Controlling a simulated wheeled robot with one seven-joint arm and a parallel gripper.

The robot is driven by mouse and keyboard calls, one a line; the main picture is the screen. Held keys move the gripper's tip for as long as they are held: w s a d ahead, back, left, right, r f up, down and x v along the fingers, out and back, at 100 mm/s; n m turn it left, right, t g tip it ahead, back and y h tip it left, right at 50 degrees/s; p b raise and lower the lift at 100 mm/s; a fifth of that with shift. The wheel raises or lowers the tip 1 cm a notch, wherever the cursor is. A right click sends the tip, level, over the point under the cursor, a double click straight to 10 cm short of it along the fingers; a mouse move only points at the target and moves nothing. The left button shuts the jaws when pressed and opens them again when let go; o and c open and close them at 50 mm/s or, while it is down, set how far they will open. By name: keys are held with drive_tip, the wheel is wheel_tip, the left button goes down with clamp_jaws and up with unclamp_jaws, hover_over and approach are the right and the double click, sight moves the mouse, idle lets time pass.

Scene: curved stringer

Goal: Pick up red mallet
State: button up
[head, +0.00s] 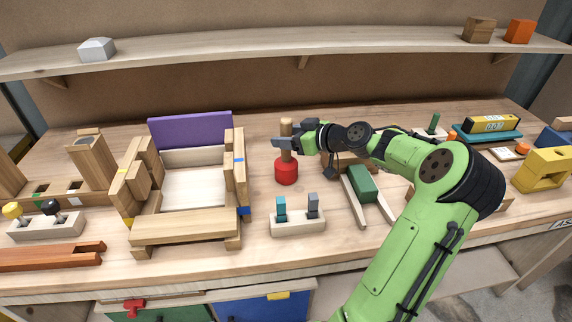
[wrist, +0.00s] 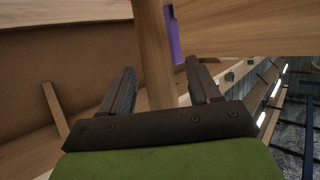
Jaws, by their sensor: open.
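The red mallet stands upright on the workbench, its red head (head: 286,172) down and its wooden handle (head: 287,132) pointing up. My gripper (head: 281,144) is at the handle, coming in from the right. In the wrist view the handle (wrist: 154,60) runs between the two open fingers of my gripper (wrist: 160,80). I see a gap between each finger and the handle. The red head is out of the wrist view.
A wooden frame with a purple panel (head: 190,128) stands left of the mallet. A pale block with teal and grey pegs (head: 298,223) is in front. A green block (head: 362,183) lies right, under my arm. A shelf (head: 250,58) runs above the bench.

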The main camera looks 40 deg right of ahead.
drive_tip(key=x, duration=0.3)
drive_tip(key=shift+s, duration=0.15)
drive_tip(key=shift+c, duration=0.5)
clamp_jaws()
